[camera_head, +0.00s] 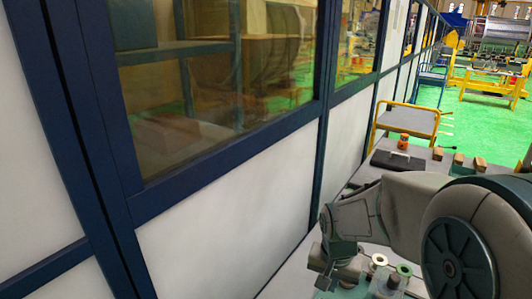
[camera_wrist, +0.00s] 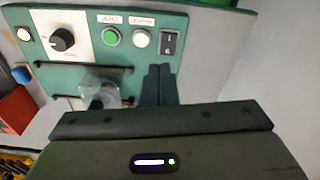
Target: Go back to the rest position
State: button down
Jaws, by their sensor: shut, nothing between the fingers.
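My gripper (camera_wrist: 160,72) shows in the wrist view with its two dark fingers together, shut and empty. It points at a green control panel (camera_wrist: 78,50) and its fingertips are near the panel's lower right part. In the head view my gripper (camera_head: 325,280) is low in the picture, beside the long wall of panels, and its fingers are too small to tell apart.
The panel carries a black knob (camera_wrist: 62,40), a green button (camera_wrist: 111,37), a white button (camera_wrist: 141,38) and a black switch (camera_wrist: 170,42).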

jog(key=s+r+n+t, duration=0.2)
jog(key=s+r+n, duration=0.3)
jog(key=s+r, duration=0.4)
jog(key=shift+s+a+r+t+y, duration=0.3)
jog(key=shift+s+t, duration=0.1)
jog(key=shift+s, duration=0.7)
